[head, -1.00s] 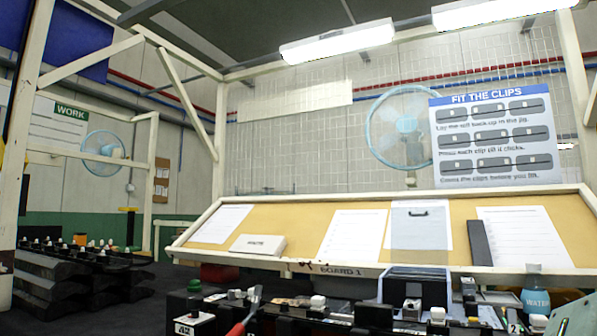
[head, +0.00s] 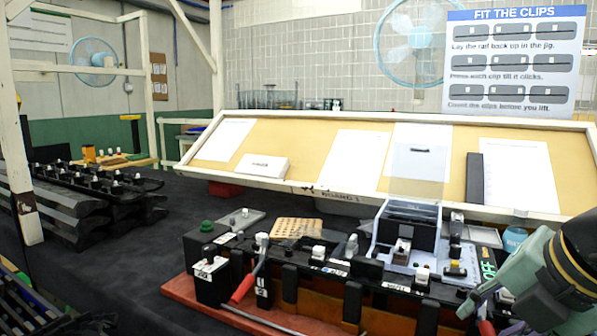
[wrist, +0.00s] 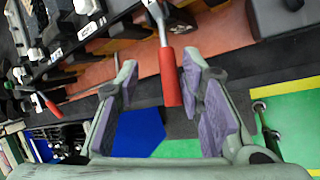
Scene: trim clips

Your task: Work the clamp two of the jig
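The jig's long dark rail bed on its red base (head: 178,290) runs across the bottom of the head view. A red-handled clamp lever (head: 245,283) stands at its left part. A second red handle (head: 487,327) shows at the lower right, beside my gripper (head: 478,302); its number plate is hidden there. In the wrist view this red handle (wrist: 170,78) with its metal lever lies between the purple pads of my open gripper (wrist: 158,78), nearer the right finger. I cannot tell whether a pad touches it. The other red handle (wrist: 53,108) is farther left.
A green button box (head: 207,240) stands at the jig's left end. A clear-lidded box (head: 408,225) and a blue bottle (head: 515,238) stand behind the jig. A sloped board (head: 310,160) with papers is at the back. Dark table (head: 100,250) is free at left.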

